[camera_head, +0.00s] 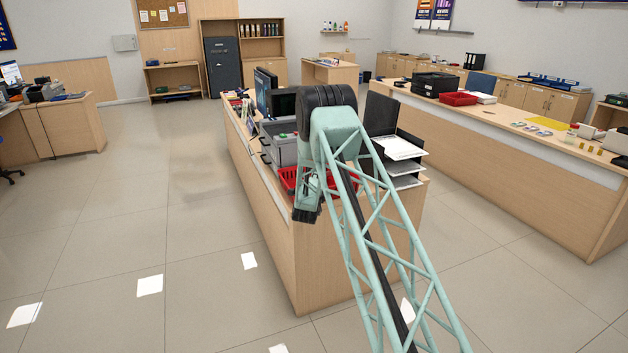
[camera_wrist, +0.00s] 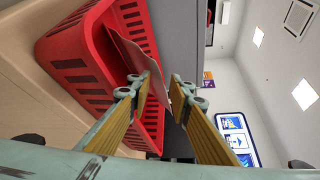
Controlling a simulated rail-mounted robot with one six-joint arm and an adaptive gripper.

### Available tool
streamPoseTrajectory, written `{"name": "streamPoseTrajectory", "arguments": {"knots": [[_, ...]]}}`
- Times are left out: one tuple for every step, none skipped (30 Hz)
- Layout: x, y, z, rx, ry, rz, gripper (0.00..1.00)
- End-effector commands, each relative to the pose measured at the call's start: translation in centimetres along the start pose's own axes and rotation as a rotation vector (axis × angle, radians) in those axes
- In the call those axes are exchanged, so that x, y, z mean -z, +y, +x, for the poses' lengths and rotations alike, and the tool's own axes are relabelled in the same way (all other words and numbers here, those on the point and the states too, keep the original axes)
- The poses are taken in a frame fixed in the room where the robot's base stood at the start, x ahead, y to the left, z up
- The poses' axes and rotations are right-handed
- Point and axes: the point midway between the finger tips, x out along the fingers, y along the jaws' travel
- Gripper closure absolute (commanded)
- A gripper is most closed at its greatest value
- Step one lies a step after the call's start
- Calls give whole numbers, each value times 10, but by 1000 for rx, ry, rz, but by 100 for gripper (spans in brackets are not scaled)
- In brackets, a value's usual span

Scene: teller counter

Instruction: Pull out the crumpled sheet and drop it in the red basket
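The red basket (camera_head: 287,178) stands on the near end of the middle counter, partly hidden behind my arm. It fills the left of the wrist view (camera_wrist: 80,63), with slotted walls. A thin greyish-pink sheet (camera_wrist: 137,57), apparently the crumpled sheet, shows tilted in front of the basket's opening, its lower end between my fingertips. My gripper (camera_wrist: 162,80) is at the basket, its fingertips apart with a visible gap. I see no firm grip on the sheet. In the head view my gripper (camera_head: 306,213) hangs at the counter's edge, its fingertips unclear.
A grey machine (camera_head: 282,143) stands just behind the basket. A stacked paper tray (camera_head: 405,165) is to the right, beyond my arm. Monitors (camera_head: 265,90) stand farther along the counter. The floor to the left is clear.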

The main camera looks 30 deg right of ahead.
Motion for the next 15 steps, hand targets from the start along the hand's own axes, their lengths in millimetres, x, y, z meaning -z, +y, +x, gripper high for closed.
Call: {"name": "streamPoseTrajectory", "arguments": {"knots": [[0, 1, 0, -2, 0, 0, 80], [0, 1, 0, -2, 0, 0, 80], [0, 2, -1, -2, 0, 0, 80], [0, 2, -2, -2, 1, 0, 80], [0, 2, -2, -2, 1, -1, 80], [0, 2, -4, -3, 1, -1, 80], [0, 2, -5, -3, 1, -1, 80], [0, 2, -6, -3, 1, -1, 80], [0, 2, -8, -3, 1, -1, 80], [0, 2, -10, -3, 1, -1, 80], [0, 2, -12, -3, 1, -1, 80], [0, 2, -15, -4, 1, -1, 80], [0, 2, -18, -4, 1, -1, 80], [0, 2, -21, -4, 1, -1, 80], [0, 1, -25, -2, 0, -1, 80]]}}
